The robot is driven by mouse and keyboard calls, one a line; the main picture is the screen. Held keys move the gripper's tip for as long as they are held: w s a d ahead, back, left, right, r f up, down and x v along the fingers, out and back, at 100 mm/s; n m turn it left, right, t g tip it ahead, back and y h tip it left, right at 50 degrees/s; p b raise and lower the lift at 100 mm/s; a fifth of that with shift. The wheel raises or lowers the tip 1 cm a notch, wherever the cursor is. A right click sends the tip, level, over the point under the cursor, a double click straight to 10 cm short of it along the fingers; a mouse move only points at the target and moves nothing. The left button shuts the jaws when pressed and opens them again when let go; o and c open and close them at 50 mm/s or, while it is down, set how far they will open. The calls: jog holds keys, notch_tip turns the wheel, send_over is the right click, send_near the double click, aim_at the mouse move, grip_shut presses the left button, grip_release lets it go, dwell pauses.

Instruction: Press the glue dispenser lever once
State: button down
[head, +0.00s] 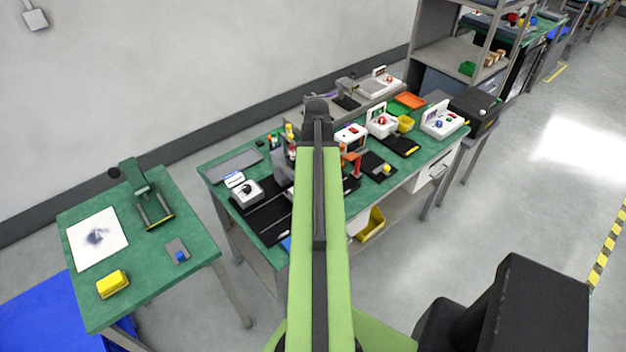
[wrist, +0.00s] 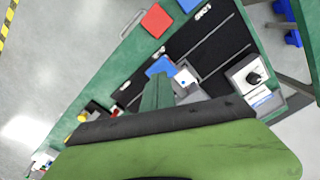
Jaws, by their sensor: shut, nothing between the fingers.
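A small orange-red upright part (head: 351,158) stands on the bench just right of my arm in the head view. I cannot tell if it is the glue dispenser's lever. A green stand with a black ball knob (head: 139,177) is on the separate left table, and it too has a lever-like shape. A grey upright device (head: 283,163) with red parts stands left of my arm, partly hidden by it. My arm reaches up over the bench and ends in a dark joint. No gripper fingers show there, and my own green link covers the bottom of the wrist view.
A white box with a black knob (head: 248,192) sits on the bench; it also shows in the wrist view (wrist: 251,76). The left table holds a yellow block (head: 113,284) and a white plate (head: 96,238).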

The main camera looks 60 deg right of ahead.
notch_tip(320, 180, up, 7)
jog(key=p, duration=0.6)
jog(key=shift+f, duration=0.2)
jog(key=w+a+f+n+b, duration=0.3)
jog(key=w+a, duration=0.6)
jog(key=a, duration=0.1)
jog(key=w+a+f+n+b, duration=0.2)
jog(key=w+a+f+b, duration=0.1)
jog(key=w+a, duration=0.65)
jog(key=w+a+f+n+b, duration=0.1)
jog(key=a+f+n+b, duration=0.1)
jog(key=a, duration=1.3)
jog(key=w+a+f+n+b, duration=0.2)
jog(key=a, duration=1.3)
jog(key=shift+w+n, duration=0.25)
jog(key=shift+n, duration=0.05)
